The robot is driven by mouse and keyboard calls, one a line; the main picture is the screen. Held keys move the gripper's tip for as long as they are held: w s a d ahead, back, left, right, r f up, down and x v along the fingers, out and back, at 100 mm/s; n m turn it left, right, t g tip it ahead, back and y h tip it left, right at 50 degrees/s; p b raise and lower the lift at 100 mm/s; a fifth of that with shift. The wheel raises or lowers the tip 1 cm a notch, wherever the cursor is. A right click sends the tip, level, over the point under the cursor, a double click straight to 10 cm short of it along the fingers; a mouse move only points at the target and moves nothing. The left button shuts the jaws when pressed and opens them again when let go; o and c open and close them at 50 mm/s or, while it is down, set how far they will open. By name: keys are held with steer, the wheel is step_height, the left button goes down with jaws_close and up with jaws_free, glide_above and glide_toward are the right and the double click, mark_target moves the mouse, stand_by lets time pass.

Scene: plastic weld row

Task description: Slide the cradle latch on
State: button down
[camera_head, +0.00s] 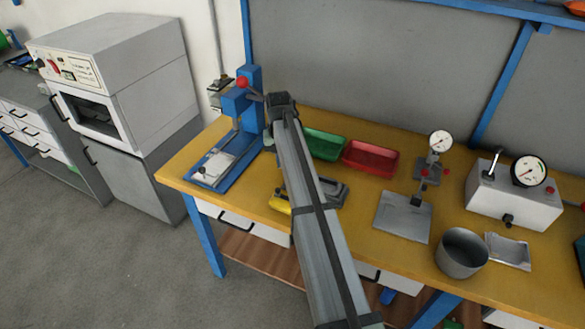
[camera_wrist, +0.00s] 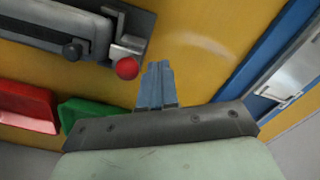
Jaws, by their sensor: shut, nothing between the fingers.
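A dark grey fixture, seemingly the cradle (camera_wrist: 40,22), lies on the yellow bench at the upper left of the wrist view. It carries a long grey bar with a black knob (camera_wrist: 73,50), and a pale metal block (camera_wrist: 126,46) at its end with a red ball (camera_wrist: 127,68). I cannot tell which part is the latch. In the head view the cradle (camera_head: 334,191) is partly hidden behind my arm. My gripper (camera_wrist: 158,66) is shut and empty. In the wrist view its fingertips appear just right of the red ball, apart from it.
A green tray (camera_head: 323,145) and a red tray (camera_head: 370,159) lie behind the cradle. A blue press (camera_head: 247,108) stands at the bench's left end. Gauge stands and a grey cup (camera_head: 461,254) are at the right.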

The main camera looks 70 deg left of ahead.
steer(key=shift+w+d, duration=0.1)
stand_by(0.3)
steer(key=shift+w+d, duration=0.5)
steer(key=shift+s+a, duration=0.15)
steer(key=shift+s+a, duration=0.4)
step_height(320, 180, up, 7)
stand_by(1.1)
steer(key=shift+w, duration=0.1)
